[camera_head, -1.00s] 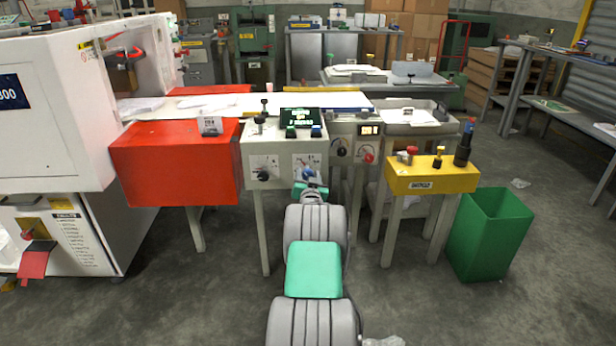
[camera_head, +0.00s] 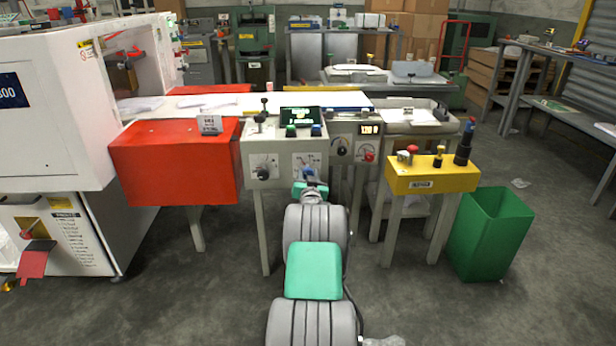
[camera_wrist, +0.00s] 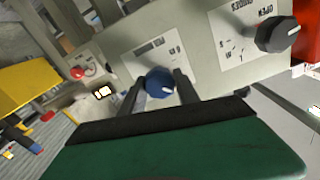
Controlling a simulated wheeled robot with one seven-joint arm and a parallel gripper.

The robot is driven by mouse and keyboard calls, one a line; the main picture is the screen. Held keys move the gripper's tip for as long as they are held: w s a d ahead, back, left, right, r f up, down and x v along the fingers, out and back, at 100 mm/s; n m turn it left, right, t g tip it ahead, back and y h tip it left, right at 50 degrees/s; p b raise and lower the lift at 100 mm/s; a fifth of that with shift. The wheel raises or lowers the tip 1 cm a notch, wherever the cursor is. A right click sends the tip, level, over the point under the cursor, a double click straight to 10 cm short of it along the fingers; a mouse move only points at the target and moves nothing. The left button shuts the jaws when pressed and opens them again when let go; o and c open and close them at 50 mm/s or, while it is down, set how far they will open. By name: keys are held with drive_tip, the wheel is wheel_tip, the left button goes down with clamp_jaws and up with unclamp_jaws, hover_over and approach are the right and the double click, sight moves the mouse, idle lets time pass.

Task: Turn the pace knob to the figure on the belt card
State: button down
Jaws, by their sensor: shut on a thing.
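In the head view my gripper (camera_head: 310,182) covers most of the knob. A black knob (camera_wrist: 276,34) with its own plate is beside it, left in the head view (camera_head: 263,173). Which knob is labelled pace is unreadable. A small white card (camera_head: 210,125) stands on the red cover (camera_head: 172,165); its figure is too small to read.
A small screen (camera_head: 300,116), a green button, a blue button and a lever (camera_head: 264,106) are on the box top. A red knob (camera_head: 368,156) is on the panel to the right. A yellow button box (camera_head: 432,176) and green bin (camera_head: 490,234) stand farther right.

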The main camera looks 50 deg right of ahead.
drive_tip(key=shift+f+n+b, duration=0.25)
drive_tip(key=shift+n+b, duration=0.75)
drive_tip(key=shift+b, duration=0.05)
drive_tip(key=n+b, duration=0.3)
drive_tip(key=shift+n, duration=0.3)
drive_tip(key=n+b, duration=0.2)
drive_tip(key=n, duration=0.1)
drive_tip(key=shift+b, duration=0.3)
drive_tip(key=shift+r+n+b, duration=0.15)
drive_tip(key=shift+n+b, duration=0.55)
drive_tip(key=shift+n, duration=0.7)
drive_tip(key=c, duration=0.9)
unclamp_jaws()
drive_tip(key=shift+a, duration=0.1)
